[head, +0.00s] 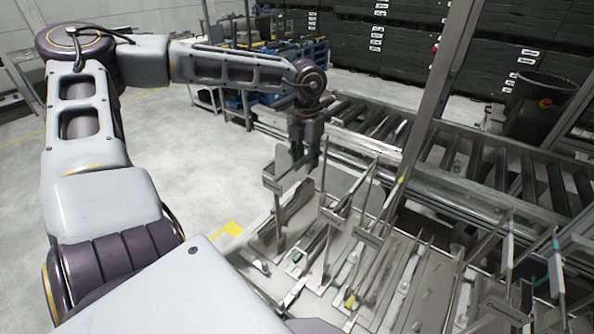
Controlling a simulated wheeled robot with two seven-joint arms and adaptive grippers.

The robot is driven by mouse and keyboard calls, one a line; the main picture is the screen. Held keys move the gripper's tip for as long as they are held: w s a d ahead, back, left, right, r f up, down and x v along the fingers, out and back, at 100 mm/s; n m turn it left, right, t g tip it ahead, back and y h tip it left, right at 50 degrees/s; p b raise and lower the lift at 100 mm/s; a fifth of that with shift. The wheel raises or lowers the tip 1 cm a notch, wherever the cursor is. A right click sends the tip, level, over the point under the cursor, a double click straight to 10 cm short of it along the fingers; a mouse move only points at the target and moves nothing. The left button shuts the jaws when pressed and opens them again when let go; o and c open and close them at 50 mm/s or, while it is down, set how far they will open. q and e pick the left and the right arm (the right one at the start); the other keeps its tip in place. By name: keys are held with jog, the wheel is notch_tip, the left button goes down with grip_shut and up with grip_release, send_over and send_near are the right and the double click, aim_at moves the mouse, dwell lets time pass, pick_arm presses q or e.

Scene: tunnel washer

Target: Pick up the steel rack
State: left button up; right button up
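The steel rack (325,248) appears to be the grey metal frame with thin uprights, slanted bars and small plates in the lower middle of the head view. It stands on a pale work surface. My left gripper (306,160) points down over the rack's far left part, close to a small upright plate (272,184). Its dark fingers are small and blend with the metal behind them. I cannot tell whether they touch the rack or how far apart they are. My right gripper is not in view.
A roller conveyor (480,165) runs behind the rack to the right, with a tall metal post (432,95) in front of it. Blue racking (310,55) and dark stacked crates (385,50) stand at the back. The floor at the left is open.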

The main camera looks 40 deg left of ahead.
pick_arm(q)
grip_shut()
jog(key=shift+w+r, duration=0.1)
jog(key=shift+r, duration=0.15)
dwell(0.6)
jog(key=shift+r, duration=0.75)
jog(key=shift+r+b, duration=0.8)
jog(key=shift+r, duration=3.3)
